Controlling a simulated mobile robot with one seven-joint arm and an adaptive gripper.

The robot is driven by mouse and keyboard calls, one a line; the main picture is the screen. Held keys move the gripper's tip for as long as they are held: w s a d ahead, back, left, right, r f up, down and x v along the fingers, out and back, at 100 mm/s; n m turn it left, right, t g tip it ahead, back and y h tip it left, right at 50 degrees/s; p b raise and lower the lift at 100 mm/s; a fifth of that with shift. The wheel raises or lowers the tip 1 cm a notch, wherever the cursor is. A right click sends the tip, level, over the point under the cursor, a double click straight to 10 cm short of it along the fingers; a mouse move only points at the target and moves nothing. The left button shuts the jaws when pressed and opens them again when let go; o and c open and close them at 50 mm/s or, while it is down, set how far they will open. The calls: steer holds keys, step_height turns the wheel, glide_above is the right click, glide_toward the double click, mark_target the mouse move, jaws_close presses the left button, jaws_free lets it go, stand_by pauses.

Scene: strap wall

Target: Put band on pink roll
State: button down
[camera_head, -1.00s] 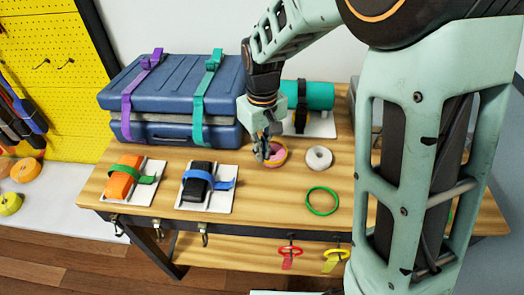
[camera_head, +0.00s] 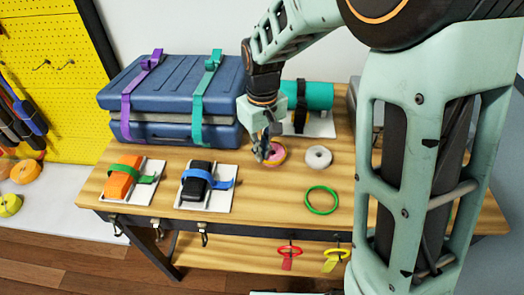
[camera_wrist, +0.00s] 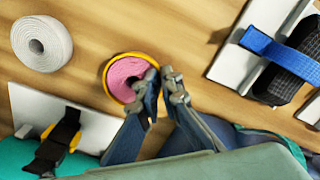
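The pink roll (camera_wrist: 126,80) lies flat on the wooden table, and it also shows in the head view (camera_head: 275,154). A thin yellow band (camera_wrist: 108,65) runs around its outside in the wrist view. Its side near my fingers is partly hidden. My gripper (camera_wrist: 165,82) is at the roll's edge, pointing down, with a narrow gap between its fingertips. One fingertip overlaps the edge of the band and roll in the wrist view; I cannot tell whether it touches. Nothing shows held between the fingers. In the head view my gripper (camera_head: 262,152) is at the roll's left side.
A white roll (camera_head: 318,157) lies to the right, and a green ring (camera_head: 322,200) lies in front. Strapped orange (camera_head: 119,185) and black (camera_head: 196,188) blocks sit on white plates at left. A blue case (camera_head: 170,90) and teal cylinder (camera_head: 320,95) stand behind.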

steer(key=shift+s+d+f, duration=0.1)
steer(key=shift+s+f, duration=0.1)
steer(key=shift+f, duration=0.3)
steer(key=shift+s+f, duration=0.2)
steer(key=shift+f, duration=0.25)
steer(key=shift+w+f+g, duration=0.15)
steer(key=shift+f+g, duration=0.15)
steer(key=shift+f, duration=0.1)
steer(key=shift+w+r, duration=0.1)
steer(key=shift+r, duration=0.1)
steer(key=c, duration=1.6)
jaws_free()
steer(key=shift+r, duration=0.1)
steer(key=shift+w+r+p, duration=0.1)
steer(key=shift+r+p, duration=3)
steer(key=shift+r, duration=0.95)
